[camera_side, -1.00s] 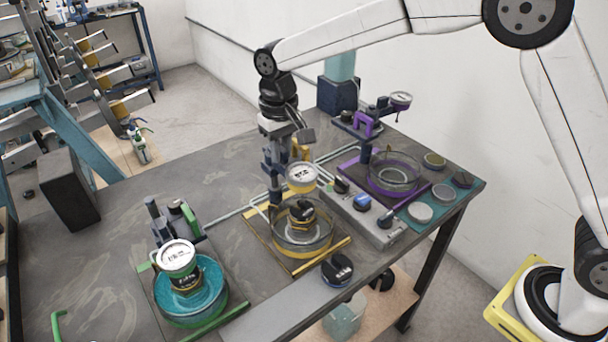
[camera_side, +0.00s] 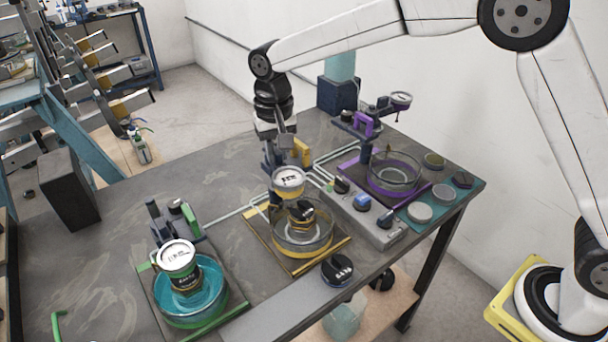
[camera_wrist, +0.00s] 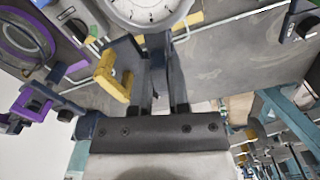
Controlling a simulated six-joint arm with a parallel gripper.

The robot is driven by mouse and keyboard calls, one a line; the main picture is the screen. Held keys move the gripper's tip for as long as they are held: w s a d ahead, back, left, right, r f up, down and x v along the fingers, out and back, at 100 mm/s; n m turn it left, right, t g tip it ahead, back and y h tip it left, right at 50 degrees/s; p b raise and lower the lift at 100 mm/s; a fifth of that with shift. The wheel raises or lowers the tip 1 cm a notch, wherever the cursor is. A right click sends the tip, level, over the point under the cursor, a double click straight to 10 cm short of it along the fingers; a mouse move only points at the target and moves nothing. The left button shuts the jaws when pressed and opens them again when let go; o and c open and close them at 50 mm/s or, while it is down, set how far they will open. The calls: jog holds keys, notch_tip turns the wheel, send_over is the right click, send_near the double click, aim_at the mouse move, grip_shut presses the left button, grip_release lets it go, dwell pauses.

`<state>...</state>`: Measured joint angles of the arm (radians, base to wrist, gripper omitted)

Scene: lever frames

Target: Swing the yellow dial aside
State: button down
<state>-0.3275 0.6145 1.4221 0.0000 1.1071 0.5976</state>
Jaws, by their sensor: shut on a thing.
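The yellow dial (camera_side: 288,181) is a white-faced round gauge with a yellow band, on a dark stand above a clear dish (camera_side: 303,238) with a yellow base. Its white face also shows at the top of the wrist view (camera_wrist: 150,8). My gripper (camera_side: 276,158) is at the stand, just behind the dial. In the wrist view my gripper (camera_wrist: 163,72) has its dark fingers close together on the dial's arm; the exact contact is partly hidden. A yellow block (camera_wrist: 112,80) sticks out beside the fingers. A dark-topped can (camera_side: 302,212) stands in the dish.
A green station (camera_side: 180,285) with its own dial is at left, and a purple station (camera_side: 393,172) at right. A grey control box (camera_side: 360,210) with knobs stands close to the yellow station.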

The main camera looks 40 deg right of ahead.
jog(key=shift+w+a+r+m, duration=0.1)
jog(key=shift+w+a+m, duration=0.4)
jog(key=shift+m, duration=1.8)
jog(key=shift+w+a+m, duration=0.3)
jog(key=shift+w+m, duration=0.25)
jog(key=shift+m, duration=1.75)
jog(key=shift+w+a+r+m, duration=0.1)
jog(key=shift+w+a+m, duration=0.4)
jog(key=shift+m, duration=1.8)
jog(key=shift+d, duration=0.1)
jog(key=shift+w, duration=0.1)
jog(key=c, duration=0.6)
grip_release()
jog(key=shift+f, duration=0.1)
